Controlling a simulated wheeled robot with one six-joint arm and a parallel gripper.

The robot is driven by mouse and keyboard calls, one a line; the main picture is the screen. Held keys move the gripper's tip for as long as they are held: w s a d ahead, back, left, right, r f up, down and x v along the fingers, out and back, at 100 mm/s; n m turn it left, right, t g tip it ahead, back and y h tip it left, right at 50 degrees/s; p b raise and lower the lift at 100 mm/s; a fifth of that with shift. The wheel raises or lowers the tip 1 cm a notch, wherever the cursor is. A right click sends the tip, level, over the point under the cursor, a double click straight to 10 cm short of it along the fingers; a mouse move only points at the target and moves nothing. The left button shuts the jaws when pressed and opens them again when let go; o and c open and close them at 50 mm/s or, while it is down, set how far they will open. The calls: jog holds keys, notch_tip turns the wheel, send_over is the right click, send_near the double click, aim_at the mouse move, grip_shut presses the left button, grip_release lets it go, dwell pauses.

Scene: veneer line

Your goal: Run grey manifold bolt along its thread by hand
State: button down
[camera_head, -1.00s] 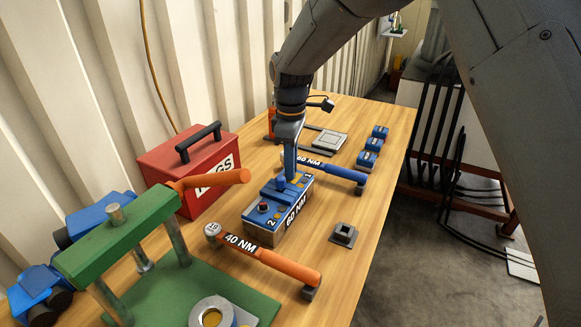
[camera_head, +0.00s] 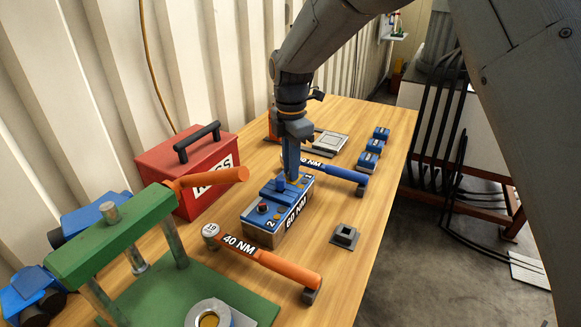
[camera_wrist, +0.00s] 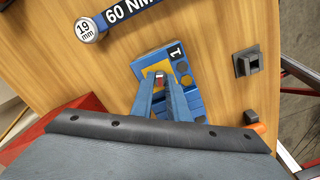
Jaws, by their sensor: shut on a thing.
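The blue manifold block (camera_head: 270,219), marked 60 NM, 1 and 2, sits on a wooden bench. My gripper (camera_head: 291,180) points down at its far end, by the 1. In the wrist view my gripper (camera_wrist: 160,77) has its two blue fingers closed around a small bolt head (camera_wrist: 159,73), at a yellow-ringed spot on the block (camera_wrist: 180,58). The fingers hide most of that bolt, including its thread, and it is hidden in the head view. A dark and red bolt (camera_head: 263,208) stands near the 2.
A blue 60 NM torque wrench (camera_head: 335,171) lies behind the block, and an orange 40 NM wrench (camera_head: 275,262) lies in front. A red box (camera_head: 190,172) and green press frame (camera_head: 110,238) stand left. A grey square fixture (camera_head: 345,236) sits right; bench around it is clear.

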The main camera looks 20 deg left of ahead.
jog(key=shift+r, duration=0.1)
dwell(0.3)
jog(key=c, duration=1.7)
grip_release()
jog(key=shift+r+b, duration=0.9)
jog(key=shift+r, duration=2.95)
